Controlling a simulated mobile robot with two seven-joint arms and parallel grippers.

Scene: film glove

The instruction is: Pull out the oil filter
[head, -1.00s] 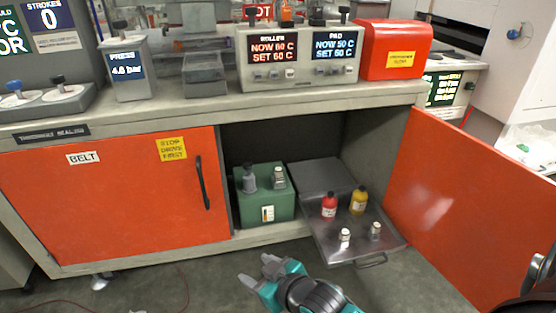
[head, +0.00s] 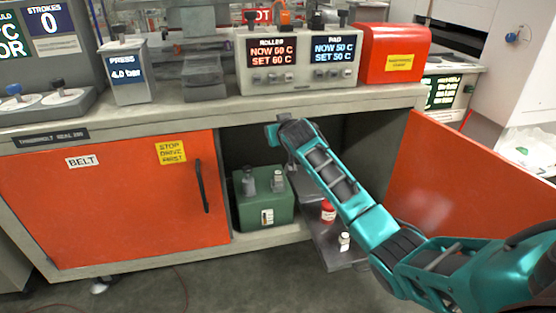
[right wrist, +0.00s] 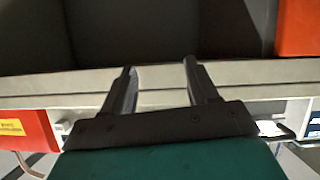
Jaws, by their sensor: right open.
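A green tank (head: 263,208) stands inside the open cabinet in the head view. On its top are a dark grey fitting (head: 248,182) at the left and a lighter grey cylinder (head: 278,181) at the right. I cannot tell for sure which is the oil filter. My right arm reaches in from the right, its hand before the cabinet opening, above and right of the tank. My right gripper (right wrist: 160,67) is open and empty in the right wrist view, pointing at the counter edge (right wrist: 160,95). Neither fitting shows there. My left gripper is not in view.
A pulled-out metal tray (head: 330,250) holds a red bottle (head: 328,211) and a small white bottle (head: 344,241), partly behind my arm. The orange right door (head: 465,180) stands open; the left door (head: 110,200) is shut. The counter edge (head: 230,112) overhangs the opening.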

